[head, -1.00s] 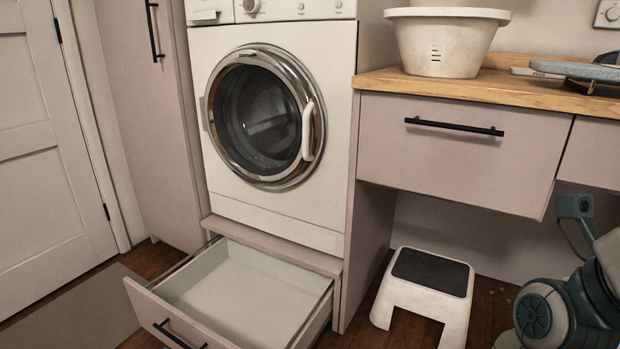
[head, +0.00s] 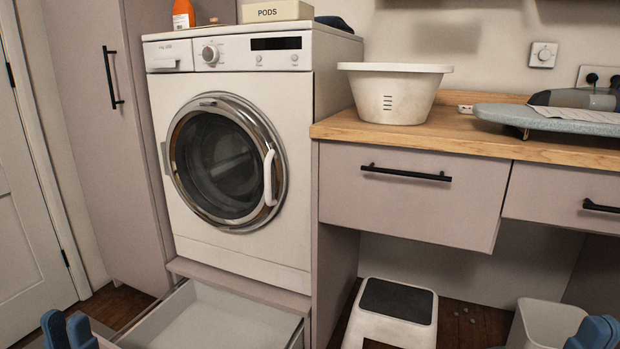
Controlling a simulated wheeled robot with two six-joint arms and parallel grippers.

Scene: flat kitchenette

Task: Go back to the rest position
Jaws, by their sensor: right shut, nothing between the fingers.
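My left gripper (head: 68,331) shows only as two blue fingertips at the bottom left edge, in front of the open drawer. The tips stand close side by side, and I cannot tell how far apart they are. My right gripper (head: 596,332) shows as blue fingertips at the bottom right edge, shut and empty, in front of the white bin (head: 545,325). Most of both arms is below the picture.
The drawer (head: 215,325) under the washing machine (head: 240,240) is pulled open. The machine's door is closed. A step stool (head: 397,301) stands under the counter (head: 460,135). A white basin (head: 393,95) and an ironing board (head: 550,122) lie on top.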

